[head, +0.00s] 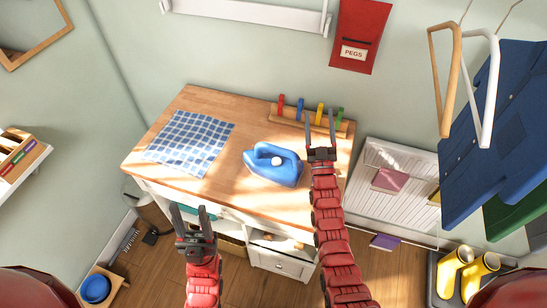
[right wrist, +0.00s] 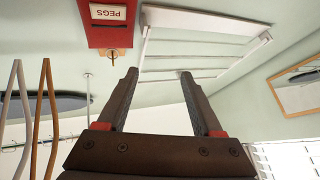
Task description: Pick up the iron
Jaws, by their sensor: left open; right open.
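The blue iron (head: 273,165) with a pale round knob rests on the wooden table top (head: 240,122), right of its middle. My left gripper (head: 190,215) is open and empty in front of the table's near edge, to the left of and nearer than the iron. My right gripper (head: 320,125) is open and empty, to the right of the iron in the head view and apart from it. In the right wrist view its two fingers (right wrist: 155,95) point toward the wall, with nothing between them. The iron does not show in the right wrist view.
A blue checked cloth (head: 190,142) lies on the table's left part. A wooden rack with coloured pegs (head: 300,109) stands at the back right, near my right gripper. A red pegs box (head: 360,35) hangs on the wall. Hangers (head: 445,80) and blue clothing (head: 497,125) hang at the right.

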